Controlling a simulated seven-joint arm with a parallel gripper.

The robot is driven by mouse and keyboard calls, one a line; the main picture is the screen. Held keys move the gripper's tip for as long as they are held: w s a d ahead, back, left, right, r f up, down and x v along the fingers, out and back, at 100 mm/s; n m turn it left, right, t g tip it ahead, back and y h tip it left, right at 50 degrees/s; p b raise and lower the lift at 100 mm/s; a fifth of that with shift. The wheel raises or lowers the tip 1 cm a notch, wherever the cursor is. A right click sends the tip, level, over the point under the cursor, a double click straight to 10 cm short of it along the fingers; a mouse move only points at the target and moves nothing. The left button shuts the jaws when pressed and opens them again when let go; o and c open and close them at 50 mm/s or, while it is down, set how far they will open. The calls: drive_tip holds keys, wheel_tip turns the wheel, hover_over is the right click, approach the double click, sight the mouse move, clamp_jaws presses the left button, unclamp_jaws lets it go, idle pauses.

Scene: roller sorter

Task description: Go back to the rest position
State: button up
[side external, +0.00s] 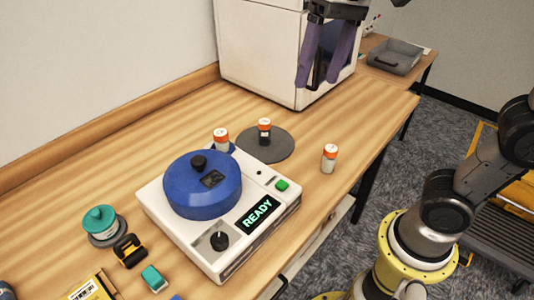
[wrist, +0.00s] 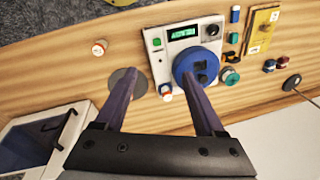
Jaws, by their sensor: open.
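My gripper (side external: 318,82) is raised at the top of the side view, in front of the white cabinet and well above the table. Its two purple fingers are apart, with nothing between them. In the wrist view the spread fingers (wrist: 156,74) point toward the table and the sorter machine. The white machine (side external: 272,212) has a blue round lid (side external: 198,195) and a lit display reading READY (side external: 257,215). It also shows in the wrist view (wrist: 158,65).
A white cabinet (side external: 262,50) stands at the back. A teal-topped item (side external: 99,220) and small items lie front left. Back-left table is clear.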

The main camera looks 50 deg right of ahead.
drive_tip(key=s+d+f+n+t+h, duration=0.1)
drive_tip(key=s+d+f+t, duration=0.1)
drive_tip(key=s+d+f, duration=0.2)
drive_tip(key=s+d+f+n+t, duration=0.2)
drive_tip(key=s+f, duration=0.3)
drive_tip(key=f, duration=0.3)
drive_tip(key=shift+d+f+h, duration=0.3)
drive_tip(key=shift+d+h, duration=0.1)
drive_tip(key=shift+d, duration=0.5)
drive_tip(key=shift+c, duration=0.3)
idle(0.3)
